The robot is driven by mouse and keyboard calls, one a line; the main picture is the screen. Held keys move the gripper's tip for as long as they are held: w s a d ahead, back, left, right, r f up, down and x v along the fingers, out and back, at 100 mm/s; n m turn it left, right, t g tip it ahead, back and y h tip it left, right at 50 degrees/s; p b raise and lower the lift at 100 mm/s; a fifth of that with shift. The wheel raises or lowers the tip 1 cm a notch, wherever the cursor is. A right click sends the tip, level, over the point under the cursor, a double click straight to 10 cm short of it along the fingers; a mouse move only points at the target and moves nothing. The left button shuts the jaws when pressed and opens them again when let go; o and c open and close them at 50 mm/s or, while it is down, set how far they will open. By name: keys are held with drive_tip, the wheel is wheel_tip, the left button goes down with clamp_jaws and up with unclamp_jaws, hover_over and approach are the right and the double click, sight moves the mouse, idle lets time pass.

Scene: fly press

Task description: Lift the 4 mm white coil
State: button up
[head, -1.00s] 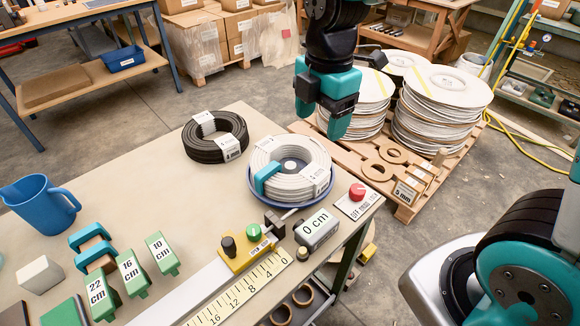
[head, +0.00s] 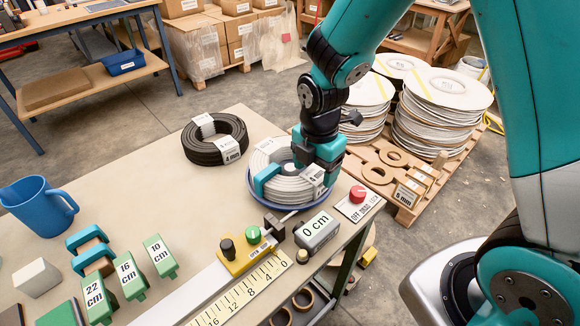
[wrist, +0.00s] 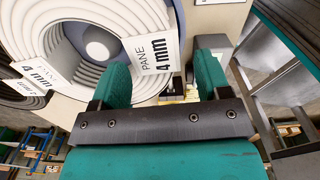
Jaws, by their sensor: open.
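The white coil (head: 286,188) lies flat in a blue round dish (head: 253,193) near the table's right edge, with a teal clip on its left side and white labels. In the wrist view the coil (wrist: 32,42) fills the upper left, and its label reads 4 mm (wrist: 160,54). My gripper (head: 322,168) is at the coil's right rim, pointing down. In the wrist view my gripper (wrist: 160,74) is open, with the labelled rim between its fingers; the left finger lies over the coil's inner side, the right one outside. Contact cannot be told.
A black coil (head: 203,145) lies behind left of the white one. A yellow stop block (head: 243,254), a ruler, a 0 cm box (head: 316,232) and a red knob (head: 357,194) are close in front. A pallet with stacked discs (head: 440,105) stands beyond the table.

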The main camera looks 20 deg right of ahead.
sight(314, 174)
drive_tip(key=f, duration=0.3)
drive_tip(key=w+f, duration=0.1)
drive_tip(key=shift+d+f, duration=0.1)
drive_tip(key=shift+f, duration=0.3)
clamp_jaws()
